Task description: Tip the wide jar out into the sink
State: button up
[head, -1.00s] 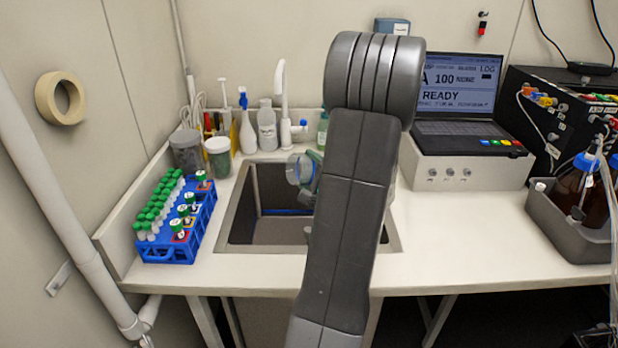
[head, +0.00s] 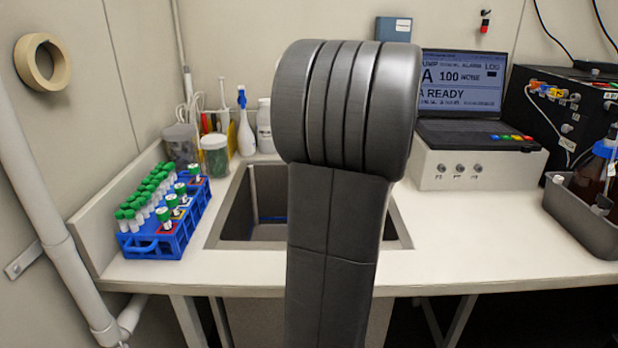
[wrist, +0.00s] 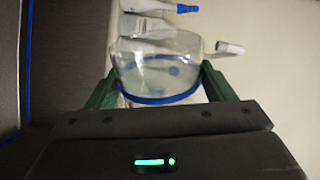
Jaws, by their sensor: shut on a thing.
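The wide jar (wrist: 155,72) is clear, with a blue band at its near end in the wrist view. My gripper (wrist: 158,84) is shut on it, with one green finger on each side. The jar's contents are hard to make out. In the head view my arm hides the jar and gripper. The sink (head: 228,240) is a grey basin set in the counter, partly behind my arm. Its grey wall with a blue line also shows at the left of the wrist view (wrist: 10,65), beside the jar.
A blue rack (head: 165,240) of green-capped tubes stands left of the sink. Lidded containers (head: 214,157) and bottles (head: 246,130) stand behind it. A laptop (head: 460,100) on a white box (head: 470,170) is at the right. The counter front right of the sink is clear.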

jog(key=shift+f+n+b, duration=0.3)
jog(key=shift+n+b, duration=1)
jog(key=shift+b, duration=1.25)
jog(key=shift+r+n+b, duration=0.2)
jog(key=shift+n+b, duration=0.1)
jog(key=shift+n, duration=0.1)
